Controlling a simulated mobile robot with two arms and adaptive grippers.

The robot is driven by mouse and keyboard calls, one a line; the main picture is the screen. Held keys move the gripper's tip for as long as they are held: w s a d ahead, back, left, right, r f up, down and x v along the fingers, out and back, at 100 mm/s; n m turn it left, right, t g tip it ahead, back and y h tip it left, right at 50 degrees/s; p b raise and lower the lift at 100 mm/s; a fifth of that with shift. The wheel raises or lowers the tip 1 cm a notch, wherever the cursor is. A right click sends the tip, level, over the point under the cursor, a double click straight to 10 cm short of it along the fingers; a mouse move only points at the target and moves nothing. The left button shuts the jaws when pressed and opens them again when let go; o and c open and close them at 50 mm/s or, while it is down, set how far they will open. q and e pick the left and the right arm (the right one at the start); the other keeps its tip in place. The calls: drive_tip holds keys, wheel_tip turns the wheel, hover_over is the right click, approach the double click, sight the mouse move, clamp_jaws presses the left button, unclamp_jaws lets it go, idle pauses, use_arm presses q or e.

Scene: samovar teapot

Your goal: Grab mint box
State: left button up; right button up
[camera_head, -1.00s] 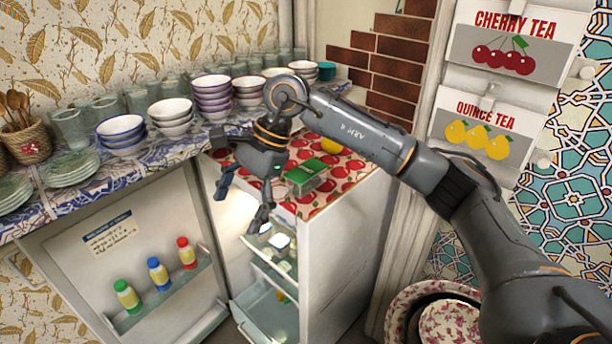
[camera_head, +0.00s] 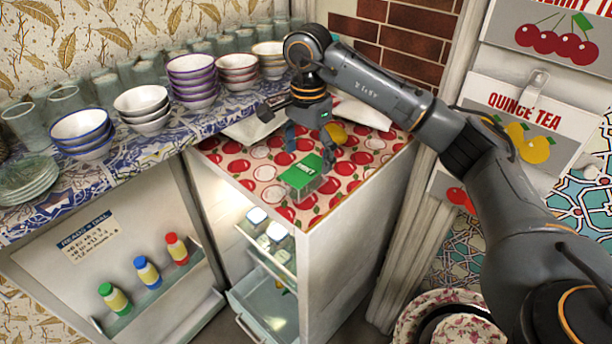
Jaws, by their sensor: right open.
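The mint box is a green-topped box (camera_head: 301,173) with a small white label. It lies on the red patterned top (camera_head: 245,162) of the open fridge, near its front edge. My right gripper (camera_head: 312,150) is open and points down just behind the box. One finger shows at the box's left rear and the other at its right rear. I cannot tell whether the fingers touch it. My left gripper is not in view.
Stacked bowls (camera_head: 193,80) stand on the tiled counter to the left. The fridge door (camera_head: 120,250) hangs open with bottles in its shelf.

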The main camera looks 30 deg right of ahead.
sight(306, 169)
drive_tip(key=shift+w+f+p, duration=0.15)
drive_tip(key=shift+f+p, duration=0.35)
drive_tip(key=shift+f, duration=0.4)
drive_tip(key=shift+w+a+f+p, duration=0.15)
drive_tip(key=shift+f+p, duration=0.2)
drive_tip(key=shift+f, duration=0.3)
drive_tip(key=shift+w+d+f+p, duration=0.1)
drive_tip(key=shift+f+p, duration=0.2)
drive_tip(key=shift+f, duration=0.3)
drive_tip(key=shift+w+f, duration=0.1)
drive_tip(key=shift+f, duration=0.8)
drive_tip(key=shift+c, duration=0.4)
drive_tip(key=c, duration=1.1)
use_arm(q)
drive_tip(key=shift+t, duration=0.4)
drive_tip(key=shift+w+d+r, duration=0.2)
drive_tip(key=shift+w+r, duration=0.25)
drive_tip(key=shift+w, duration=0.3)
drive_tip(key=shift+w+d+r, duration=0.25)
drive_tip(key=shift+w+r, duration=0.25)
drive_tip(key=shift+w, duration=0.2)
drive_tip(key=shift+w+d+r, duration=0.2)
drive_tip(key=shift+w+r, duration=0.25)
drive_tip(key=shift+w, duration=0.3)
use_arm(e)
drive_tip(key=shift+c, duration=0.7)
